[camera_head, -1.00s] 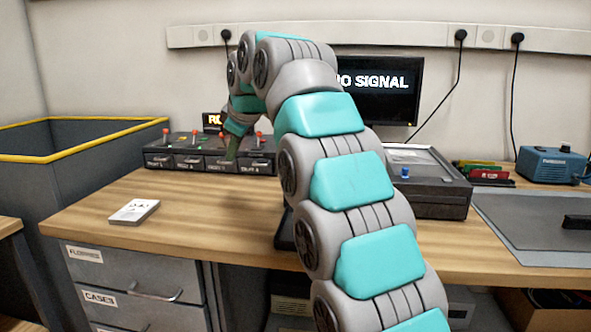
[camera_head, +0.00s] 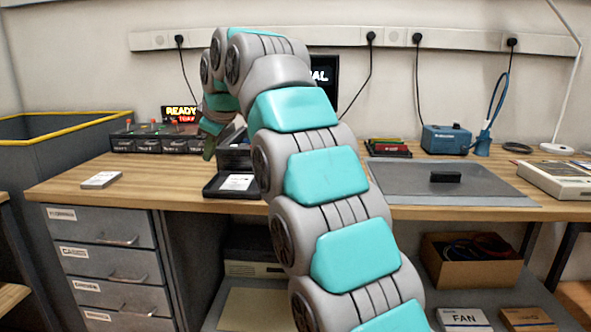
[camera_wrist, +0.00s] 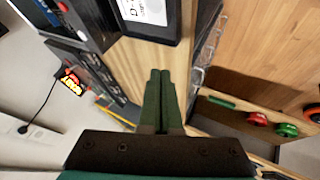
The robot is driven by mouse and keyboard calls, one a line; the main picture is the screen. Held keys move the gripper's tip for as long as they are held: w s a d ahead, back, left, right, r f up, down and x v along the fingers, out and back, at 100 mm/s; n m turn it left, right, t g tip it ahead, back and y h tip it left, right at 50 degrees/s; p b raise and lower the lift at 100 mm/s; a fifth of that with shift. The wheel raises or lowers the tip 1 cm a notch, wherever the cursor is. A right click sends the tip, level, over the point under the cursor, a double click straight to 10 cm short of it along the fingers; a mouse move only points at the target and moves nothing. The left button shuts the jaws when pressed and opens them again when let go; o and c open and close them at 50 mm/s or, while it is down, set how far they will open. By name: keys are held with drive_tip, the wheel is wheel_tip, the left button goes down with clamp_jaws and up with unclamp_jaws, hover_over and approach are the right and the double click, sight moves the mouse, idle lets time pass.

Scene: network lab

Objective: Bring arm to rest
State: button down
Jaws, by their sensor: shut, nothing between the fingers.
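My arm reaches up from the lower right over the workbench (camera_head: 140,190) and bends down at its far end. My gripper (camera_head: 208,153) is at the back left of the bench, in front of the row of switch boxes. In the wrist view my gripper (camera_wrist: 160,75) shows its two dark green fingers side by side, shut with nothing between them. The arm hides part of the bench and most of the monitor (camera_head: 322,78).
Switch boxes (camera_head: 150,142) stand at the back left near a yellow-rimmed bin (camera_head: 70,125). A grey mat (camera_head: 440,180) with a black block, a blue device (camera_head: 446,139) and a beige instrument (camera_head: 560,178) are on the right. A card stack (camera_head: 101,180) lies at the left front.

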drive_tip(key=s+d+f+m+g+h, duration=0.1)
drive_tip(key=s+d+f+m, duration=0.2)
drive_tip(key=s+d+f, duration=0.3)
drive_tip(key=s+d+f+m+g+h, duration=0.1)
drive_tip(key=s+d+f+m, duration=0.25)
drive_tip(key=d, duration=0.55)
drive_tip(key=s+d+f+m+g+h, duration=0.1)
drive_tip(key=s+d+f+m+g, duration=0.1)
drive_tip(key=s+d+f, duration=0.4)
drive_tip(key=s+d+f+m+g, duration=0.1)
drive_tip(key=s+d+f, duration=0.3)
drive_tip(key=s, duration=0.5)
drive_tip(key=s+d+f+m+g+h, duration=0.1)
drive_tip(key=s+d+f+m, duration=0.3)
drive_tip(key=s, duration=0.6)
drive_tip(key=s+d+f+m+g, duration=0.2)
drive_tip(key=s+d+f, duration=0.2)
drive_tip(key=s+f, duration=0.4)
drive_tip(key=shift+s+d+h, duration=0.25)
drive_tip(key=shift+s+h, duration=0.05)
drive_tip(key=shift+s, duration=0.85)
drive_tip(key=shift+w+a, duration=0.1)
